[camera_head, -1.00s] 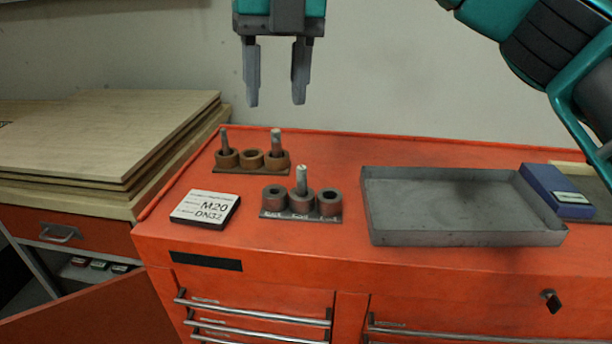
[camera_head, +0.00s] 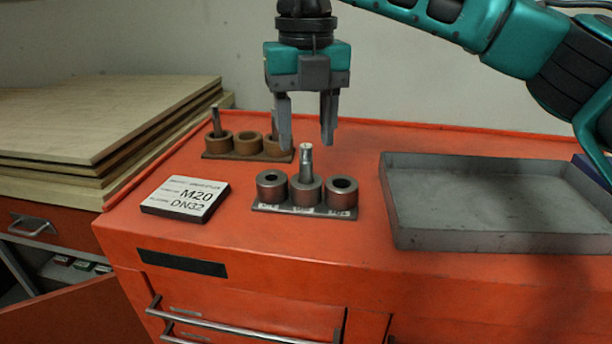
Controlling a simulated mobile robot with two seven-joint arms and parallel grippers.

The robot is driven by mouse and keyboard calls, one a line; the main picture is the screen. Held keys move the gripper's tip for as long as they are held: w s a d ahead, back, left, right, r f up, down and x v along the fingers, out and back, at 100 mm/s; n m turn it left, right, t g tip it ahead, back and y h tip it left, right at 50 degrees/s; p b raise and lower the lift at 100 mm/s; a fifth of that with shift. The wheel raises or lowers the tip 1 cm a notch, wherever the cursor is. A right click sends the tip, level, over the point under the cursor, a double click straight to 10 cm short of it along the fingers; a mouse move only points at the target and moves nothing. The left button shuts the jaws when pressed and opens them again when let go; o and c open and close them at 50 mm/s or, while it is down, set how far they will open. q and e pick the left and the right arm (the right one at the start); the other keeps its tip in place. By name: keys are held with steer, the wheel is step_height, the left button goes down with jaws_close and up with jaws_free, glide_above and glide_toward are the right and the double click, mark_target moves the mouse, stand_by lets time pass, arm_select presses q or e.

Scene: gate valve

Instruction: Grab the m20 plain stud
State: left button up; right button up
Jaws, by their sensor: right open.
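A steel-coloured stud (camera_head: 306,160) stands upright in the middle cup of the grey three-cup holder (camera_head: 270,187) on the red cabinet top. The two outer grey cups look empty. Behind it to the left, a brown three-cup holder (camera_head: 219,145) carries a stud (camera_head: 216,122) in its left cup and another in its right cup, partly hidden by a finger. The labels on the holders are too small to read. My right gripper (camera_head: 307,143) points down, open and empty, its fingertips above and just behind the grey holder's stud. My left gripper is not in view.
A placard reading M20 DN32 (camera_head: 185,198) lies left of the grey holder. A shallow empty grey tray (camera_head: 480,240) stands to the right. Stacked wooden boards (camera_head: 90,120) lie at the left. The red cabinet top (camera_head: 230,240) is clear in front.

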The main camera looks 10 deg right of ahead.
mark_target(306, 146)
steer(key=shift+w+f, duration=0.2)
steer(key=shift+f, duration=2.5)
steer(key=shift+c, duration=0.5)
jaws_close()
